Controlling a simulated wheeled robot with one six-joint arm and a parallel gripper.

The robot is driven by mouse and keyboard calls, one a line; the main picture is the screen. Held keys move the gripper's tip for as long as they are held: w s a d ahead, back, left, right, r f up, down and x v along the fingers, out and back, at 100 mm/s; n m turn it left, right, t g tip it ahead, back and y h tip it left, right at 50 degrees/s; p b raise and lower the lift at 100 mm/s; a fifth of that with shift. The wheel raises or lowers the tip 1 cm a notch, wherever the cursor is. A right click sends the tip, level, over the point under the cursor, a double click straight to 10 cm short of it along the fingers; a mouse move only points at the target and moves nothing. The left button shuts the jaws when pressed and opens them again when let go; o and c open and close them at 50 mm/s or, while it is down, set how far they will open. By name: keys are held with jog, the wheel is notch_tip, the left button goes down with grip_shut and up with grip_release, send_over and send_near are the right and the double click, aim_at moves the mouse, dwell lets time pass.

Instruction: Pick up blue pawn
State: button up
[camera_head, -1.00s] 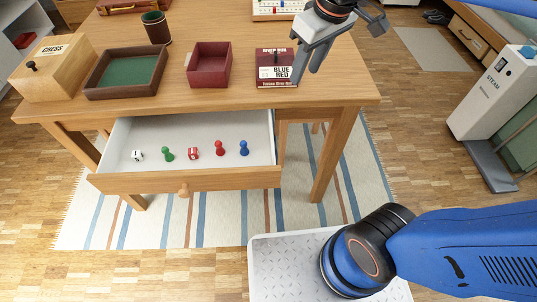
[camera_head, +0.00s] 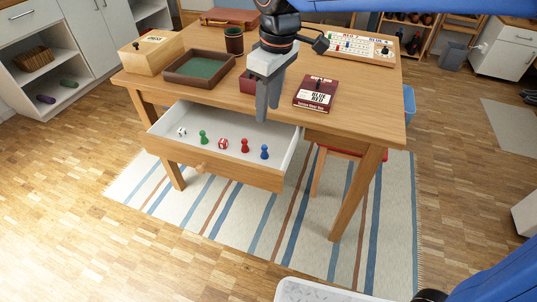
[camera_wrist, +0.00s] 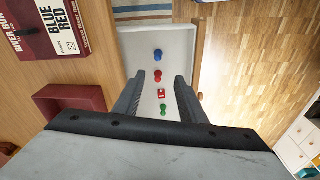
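The blue pawn (camera_head: 264,152) stands upright in the open drawer (camera_head: 228,174), at the right end of a row of small pieces. It also shows in the wrist view (camera_wrist: 158,55), beyond the fingertips. A red pawn (camera_head: 245,146) stands just left of it. A red die (camera_head: 223,144), a green pawn (camera_head: 203,137) and a white die (camera_head: 182,132) lie farther left. My gripper (camera_head: 268,112) points down above the drawer's back right part, fingers apart. In the wrist view the open fingers (camera_wrist: 157,80) have nothing between them; the red pawn, red die and green pawn show below through the gap.
The table (camera_head: 345,120) carries a dark red book-like box (camera_head: 316,93), a red open box (camera_wrist: 70,102), a green-lined tray (camera_head: 200,68), a wooden chess box (camera_head: 150,52), a dice cup (camera_head: 234,40) and a board game (camera_head: 350,45). A striped rug (camera_head: 240,215) lies below.

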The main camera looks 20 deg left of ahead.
send_near(265, 146)
jog(key=f, duration=0.2)
jog(key=a+f, duration=0.1)
jog(key=f, duration=0.2)
jog(key=shift+f, duration=0.15)
jog(key=shift+w+a+f, duration=0.1)
jog(key=shift+f, duration=1.2)
jog(key=shift+w+a+f, duration=0.1)
jog(key=shift+f, duration=1.2)
grip_shut()
